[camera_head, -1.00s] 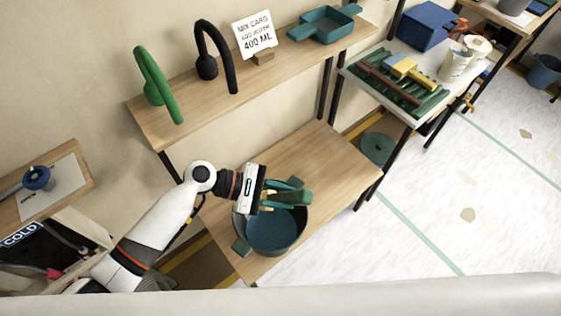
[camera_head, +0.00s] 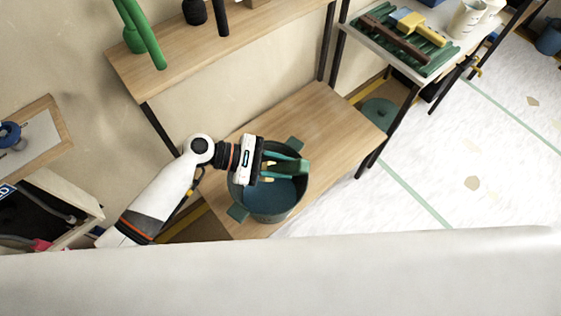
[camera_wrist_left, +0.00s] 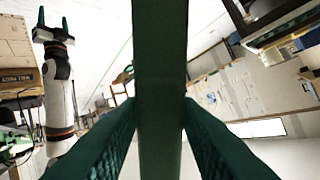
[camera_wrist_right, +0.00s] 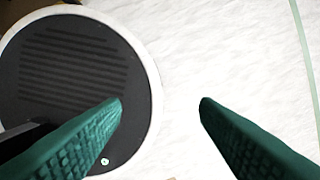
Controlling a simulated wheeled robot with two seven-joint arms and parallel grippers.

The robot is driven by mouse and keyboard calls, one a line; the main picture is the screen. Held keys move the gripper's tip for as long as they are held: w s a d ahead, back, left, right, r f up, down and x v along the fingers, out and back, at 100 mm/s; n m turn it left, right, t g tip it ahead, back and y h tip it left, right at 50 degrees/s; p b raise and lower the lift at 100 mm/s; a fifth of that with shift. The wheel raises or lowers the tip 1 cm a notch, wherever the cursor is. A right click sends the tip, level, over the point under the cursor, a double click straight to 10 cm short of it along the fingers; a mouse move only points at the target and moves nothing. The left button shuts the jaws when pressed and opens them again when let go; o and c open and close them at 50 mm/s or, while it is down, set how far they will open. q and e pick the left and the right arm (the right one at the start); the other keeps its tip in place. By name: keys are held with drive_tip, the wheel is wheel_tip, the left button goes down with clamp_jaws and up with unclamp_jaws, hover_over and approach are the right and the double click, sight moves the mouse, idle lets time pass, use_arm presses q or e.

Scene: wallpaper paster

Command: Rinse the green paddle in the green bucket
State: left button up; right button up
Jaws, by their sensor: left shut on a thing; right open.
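The green bucket (camera_head: 268,215) stands on the lower wooden table, with a tab handle on each side and blue water (camera_head: 275,192) inside. My left gripper (camera_head: 277,171) is over the bucket's mouth, shut on the green paddle (camera_head: 294,166). The paddle's dark green bar also runs between the fingers in the left wrist view (camera_wrist_left: 160,90). I cannot tell whether its lower end touches the water. My right gripper is outside the head view; in the right wrist view (camera_wrist_right: 162,102) its fingers are apart and empty over the floor. It also shows in the left wrist view (camera_wrist_left: 53,28).
The lower wooden table (camera_head: 335,125) is bare to the right of the bucket. An upper wooden shelf (camera_head: 260,55) runs along the wall behind it. A white-topped table (camera_head: 445,60) with a green ribbed tray (camera_head: 375,45) stands at the upper right. Open floor (camera_head: 470,150) lies right.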

use_arm(q)
wheel_tip(320, 180, down, 14)
drive_tip(key=b, duration=0.9)
drive_tip(key=shift+f+b, duration=0.2)
drive_tip(key=shift+b, duration=0.15)
use_arm(e)
wheel_tip(320, 180, down, 10)
drive_tip(key=s, duration=0.1)
drive_tip(key=shift+s+f, duration=0.2)
drive_tip(key=shift+f, duration=0.05)
drive_tip(key=shift+d, duration=0.15)
use_arm(q)
drive_tip(key=shift+f, duration=1.45)
